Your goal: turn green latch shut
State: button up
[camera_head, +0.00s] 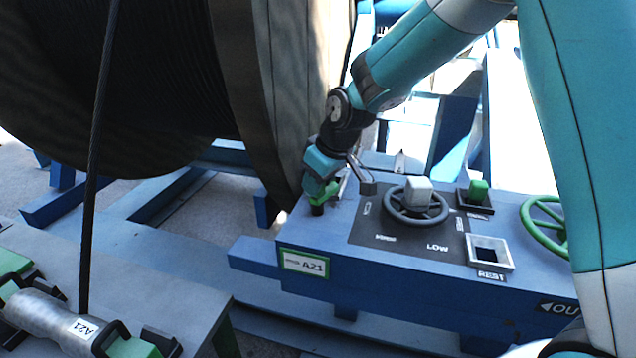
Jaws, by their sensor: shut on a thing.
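My gripper (319,184) reaches down from the upper right and is shut on the latch. The gripper body hides much of the latch, so I cannot tell which way it is turned. A dark round base shows just under the green part.
Right of the latch are a grey hand wheel with a pale block (417,196), a green switch (478,190), a square REST socket (489,252) and a green handwheel (545,222). The large cable reel (270,90) stands close behind. A clamped A21 cylinder (52,316) is lower left.

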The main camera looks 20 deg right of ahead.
jog(key=shift+n+g+y+b, duration=0.3)
jog(key=shift+n+g+y, duration=0.2)
jog(key=shift+n, duration=1.4)
jog(key=o, duration=0.9)
jog(key=shift+r, duration=0.1)
jog(key=b+v, duration=0.1)
jog(key=v, duration=1.6)
jog(key=shift+d+r+b, duration=0.15)
jog(key=shift+b, duration=0.25)
